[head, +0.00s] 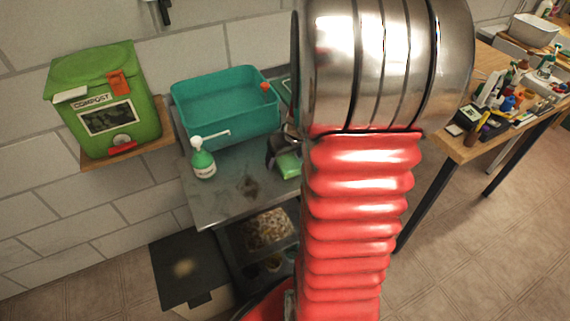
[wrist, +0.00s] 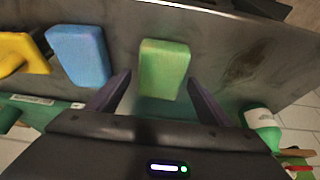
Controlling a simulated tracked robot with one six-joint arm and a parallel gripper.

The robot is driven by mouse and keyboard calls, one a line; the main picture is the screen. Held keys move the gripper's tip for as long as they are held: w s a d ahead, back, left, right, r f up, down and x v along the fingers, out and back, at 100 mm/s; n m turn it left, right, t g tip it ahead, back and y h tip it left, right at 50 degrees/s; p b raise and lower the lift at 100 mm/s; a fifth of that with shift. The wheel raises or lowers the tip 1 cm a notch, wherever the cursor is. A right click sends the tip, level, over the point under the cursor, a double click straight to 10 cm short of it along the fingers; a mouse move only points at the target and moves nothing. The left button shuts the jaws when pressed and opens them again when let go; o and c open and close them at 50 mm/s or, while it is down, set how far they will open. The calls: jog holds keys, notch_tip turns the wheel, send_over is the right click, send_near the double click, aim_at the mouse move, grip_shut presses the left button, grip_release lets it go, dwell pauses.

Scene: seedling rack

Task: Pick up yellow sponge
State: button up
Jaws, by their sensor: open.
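A yellow object (wrist: 22,48), which looks like the yellow sponge, lies at the left edge of the wrist view, partly cut off. I cannot see it in the head view. A blue sponge (wrist: 78,55) lies between it and a green sponge (wrist: 164,66). My gripper (wrist: 158,78) is open, with its dark fingers on either side of the green sponge in the picture; I cannot tell whether they touch it. In the head view my gripper (head: 275,152) is partly hidden behind my arm, beside the green sponge (head: 288,166).
The grey metal bench (head: 235,197) has bare room at its front. A teal tub (head: 225,112) stands at its back, and a green bottle with a white pump (head: 203,164) stands at its left. A green compost bin (head: 105,105) is farther left. A cluttered wooden table (head: 470,150) is at right.

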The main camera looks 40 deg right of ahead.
aim_at(286, 159)
jog(key=c, duration=1.2)
jog(key=shift+r, duration=0.15)
notch_tip(286, 159, up, 10)
jog(key=shift+r, duration=0.15)
dwell(0.3)
